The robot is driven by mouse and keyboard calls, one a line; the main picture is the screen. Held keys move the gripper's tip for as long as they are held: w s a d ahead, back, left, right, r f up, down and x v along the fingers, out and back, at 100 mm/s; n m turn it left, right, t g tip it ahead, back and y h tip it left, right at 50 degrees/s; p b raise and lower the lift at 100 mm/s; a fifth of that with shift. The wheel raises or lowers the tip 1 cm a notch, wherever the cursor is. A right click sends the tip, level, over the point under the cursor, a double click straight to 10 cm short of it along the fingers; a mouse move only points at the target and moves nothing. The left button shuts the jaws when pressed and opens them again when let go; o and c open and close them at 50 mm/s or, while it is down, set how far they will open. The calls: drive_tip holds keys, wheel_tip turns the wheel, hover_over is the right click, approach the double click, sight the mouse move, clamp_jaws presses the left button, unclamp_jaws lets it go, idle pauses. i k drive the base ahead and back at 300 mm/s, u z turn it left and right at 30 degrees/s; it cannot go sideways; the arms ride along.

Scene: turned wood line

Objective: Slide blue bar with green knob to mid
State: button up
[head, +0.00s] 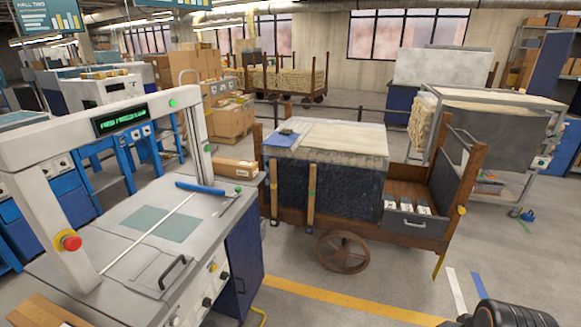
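A blue bar (201,187) lies near the back right of the grey machine top (120,262), below the right post of the arch. A small green spot (238,189) shows just right of it; I cannot tell whether it is a knob joined to the bar. On the cart, an upright wooden slat (310,210) carries a small green mark, and a similar slat (273,200) stands left of it. A dark rounded part at the bottom right looks like part of my arm. My gripper's fingers are not in view.
The wooden cart (400,232) with a dark block stands right of the machine. The machine has a red button (69,241) and a black handle (173,272). A yellow floor line (345,301) crosses open floor in front of the cart.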

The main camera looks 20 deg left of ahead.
sight(184, 184)
drive_tip(key=u, duration=0.1)
drive_tip(key=i, duration=1.55)
drive_tip(key=u, duration=1.35)
drive_tip(key=i, duration=0.9)
drive_tip(key=u, duration=1.2)
drive_tip(key=i, duration=0.25)
drive_tip(key=u, duration=0.1)
